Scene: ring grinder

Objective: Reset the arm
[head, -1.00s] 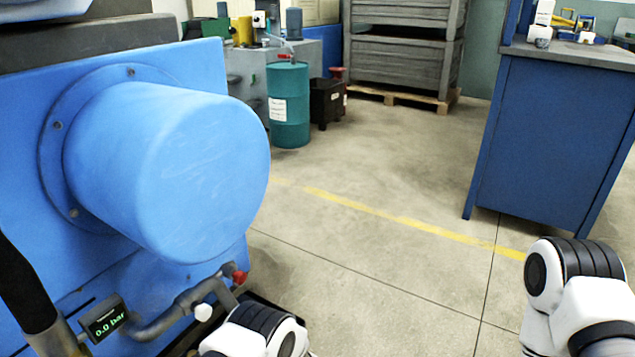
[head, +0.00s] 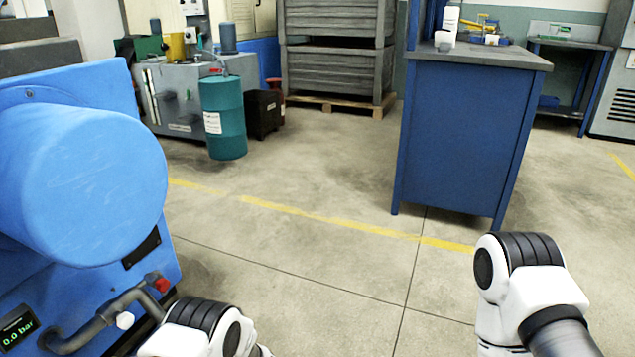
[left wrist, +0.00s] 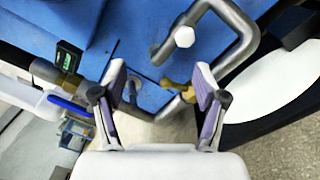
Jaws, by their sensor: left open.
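My left arm shows at the bottom of the head view, beside the blue machine (head: 75,185); its gripper is outside that view. In the left wrist view my left gripper (left wrist: 160,88) is open, its two pads apart with no object held between them. Beyond the fingers are a grey bent pipe (left wrist: 243,35), a white knob (left wrist: 184,37) and a brass fitting (left wrist: 172,84). My right arm shows at the lower right of the head view, bent, over clear floor; its gripper is not in view.
The machine's pipe (head: 92,325), red knob (head: 161,284) and gauge reading 0.0 bar (head: 17,327) are close to my left arm. A blue workbench (head: 462,135) stands ahead right. A teal drum (head: 223,118) stands farther back. The middle floor is open.

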